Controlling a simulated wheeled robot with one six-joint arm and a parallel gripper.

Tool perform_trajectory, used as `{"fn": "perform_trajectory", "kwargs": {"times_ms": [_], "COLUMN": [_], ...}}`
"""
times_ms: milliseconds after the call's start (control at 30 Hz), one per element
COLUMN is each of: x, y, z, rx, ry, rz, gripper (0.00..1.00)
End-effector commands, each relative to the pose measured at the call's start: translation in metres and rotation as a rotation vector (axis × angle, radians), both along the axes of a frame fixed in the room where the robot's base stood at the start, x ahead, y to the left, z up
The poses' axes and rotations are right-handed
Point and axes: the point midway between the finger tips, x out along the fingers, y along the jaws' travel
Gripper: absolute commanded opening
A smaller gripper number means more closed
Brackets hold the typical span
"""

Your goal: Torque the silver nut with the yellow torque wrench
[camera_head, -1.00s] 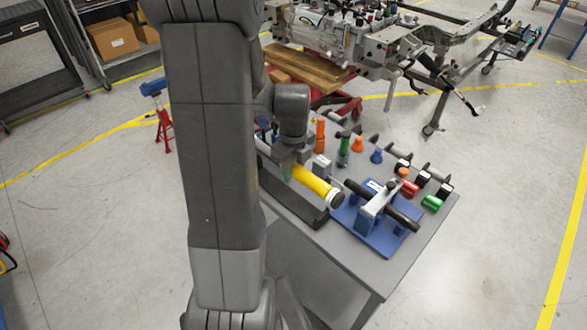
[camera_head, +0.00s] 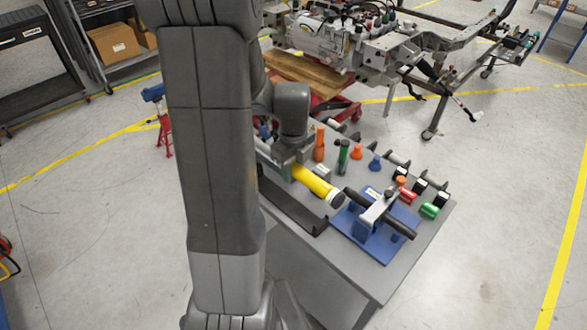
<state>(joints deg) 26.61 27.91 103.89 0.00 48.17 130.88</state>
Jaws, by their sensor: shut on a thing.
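The yellow torque wrench (camera_head: 312,180) is above the near left part of the grey cart top, its dark-capped handle end pointing right and toward me. My gripper (camera_head: 289,167) is shut on it near the left end of the yellow handle. My arm hides the rest of the wrench, including its head. A black cradle (camera_head: 304,217) lies just below and in front of the wrench, and the wrench appears slightly above it. I cannot make out the silver nut; the chassis fixture (camera_head: 350,45) stands behind the cart.
On the grey cart (camera_head: 345,272), a blue stand (camera_head: 370,240) with a black bar is right of the wrench. Orange (camera_head: 319,145), green (camera_head: 343,155) and other coloured tools stand behind it. A red lift (camera_head: 340,111) is under the chassis. Floor at right is open.

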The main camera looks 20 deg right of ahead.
Motion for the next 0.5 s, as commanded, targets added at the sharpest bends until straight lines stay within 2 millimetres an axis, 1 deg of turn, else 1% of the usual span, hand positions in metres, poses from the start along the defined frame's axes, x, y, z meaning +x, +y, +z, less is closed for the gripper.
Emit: {"fn": "perform_trajectory", "kwargs": {"times_ms": [33,500], "x": [0.001,0.001], "y": [0.0,0.0], "z": [0.004,0.021], "rx": [-0.002,-0.001], "ry": [-0.003,-0.002], "rz": [0.0,0.0], "gripper": [0.0,0.0]}}
